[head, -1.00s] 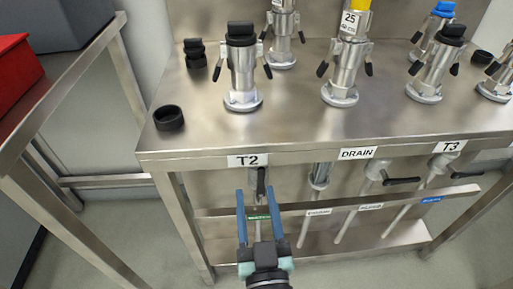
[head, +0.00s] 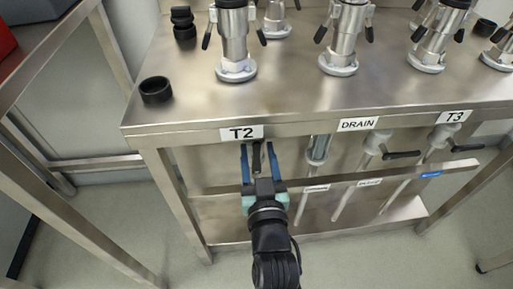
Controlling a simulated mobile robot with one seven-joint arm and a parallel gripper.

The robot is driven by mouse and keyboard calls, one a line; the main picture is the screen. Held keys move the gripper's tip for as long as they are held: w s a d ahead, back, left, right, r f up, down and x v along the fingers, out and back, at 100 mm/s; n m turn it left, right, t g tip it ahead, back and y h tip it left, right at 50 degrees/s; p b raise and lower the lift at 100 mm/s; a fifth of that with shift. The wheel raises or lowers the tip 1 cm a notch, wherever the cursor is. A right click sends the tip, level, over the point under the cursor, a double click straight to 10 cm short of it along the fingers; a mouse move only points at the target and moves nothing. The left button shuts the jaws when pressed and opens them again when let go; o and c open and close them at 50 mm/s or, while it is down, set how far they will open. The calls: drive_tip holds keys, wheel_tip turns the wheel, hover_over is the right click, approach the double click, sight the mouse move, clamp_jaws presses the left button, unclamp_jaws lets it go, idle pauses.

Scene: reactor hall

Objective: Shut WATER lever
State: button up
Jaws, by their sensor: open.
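A dark lever handle (head: 257,155) points downward below the T2 label (head: 241,133), under the front edge of the steel bench. My gripper (head: 258,149) is open, its two blue fingers reaching in under the bench edge on either side of this handle. I cannot tell whether either finger touches it. My gripper body and wrist hide the lower rail here and any label on it.
The DRAIN pipe (head: 319,150) runs down just right of my gripper. A black ring (head: 156,90) lies on the bench top.

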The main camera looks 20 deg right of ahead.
drive_tip(key=shift+x, duration=1.15)
drive_tip(key=shift+c, duration=0.3)
clamp_jaws()
idle(0.4)
